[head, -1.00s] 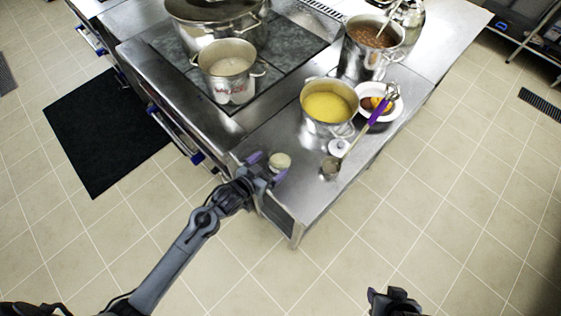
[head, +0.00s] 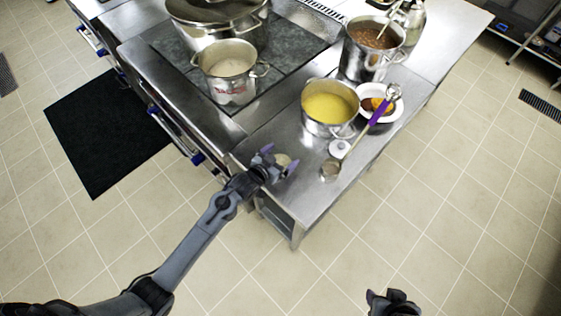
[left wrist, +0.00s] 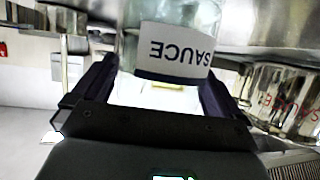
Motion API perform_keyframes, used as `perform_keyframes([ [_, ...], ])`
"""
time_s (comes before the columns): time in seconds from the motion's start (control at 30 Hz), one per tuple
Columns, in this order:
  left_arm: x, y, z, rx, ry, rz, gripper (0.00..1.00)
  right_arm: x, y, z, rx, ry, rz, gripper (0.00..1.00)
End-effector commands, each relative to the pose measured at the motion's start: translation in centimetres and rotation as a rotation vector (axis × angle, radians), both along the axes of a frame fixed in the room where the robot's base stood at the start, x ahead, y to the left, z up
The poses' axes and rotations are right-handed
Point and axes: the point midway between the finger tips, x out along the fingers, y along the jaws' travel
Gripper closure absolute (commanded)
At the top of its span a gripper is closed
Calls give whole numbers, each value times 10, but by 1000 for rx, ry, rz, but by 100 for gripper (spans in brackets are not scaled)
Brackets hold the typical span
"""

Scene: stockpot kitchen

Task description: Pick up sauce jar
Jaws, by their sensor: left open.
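The sauce jar (left wrist: 172,45) shows in the left wrist view as a clear glass jar with a white-and-dark label reading "SAUCE", upside down in that picture. In the head view its pale top (head: 283,160) shows partly between the fingers, near the front left end of the steel counter. My left gripper (head: 280,158) is open, with its purple-tipped fingers on either side of the jar. Whether they touch it I cannot tell. My right gripper (head: 393,303) is low at the bottom edge, away from the counter, and its jaws are unclear.
Other pots, including a labelled one (head: 232,88), stand behind. Floor is clear in front.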

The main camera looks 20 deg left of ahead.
Motion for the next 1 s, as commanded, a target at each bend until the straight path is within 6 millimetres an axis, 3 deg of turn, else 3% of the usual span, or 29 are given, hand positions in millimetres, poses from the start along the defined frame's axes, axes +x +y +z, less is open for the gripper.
perform_keyframes([
  [0.07,0,0,0,0,0,0,8,0,-1,0,-3,1,2,52],
  [0.4,0,0,0,0,0,0,59,0,-2,0,-8,0,5,52],
  [0.77,1,0,6,0,-5,0,59,0,-1,0,-3,1,1,52],
  [1.0,1,0,27,0,-6,-1,59,0,0,2,2,0,-2,52],
])
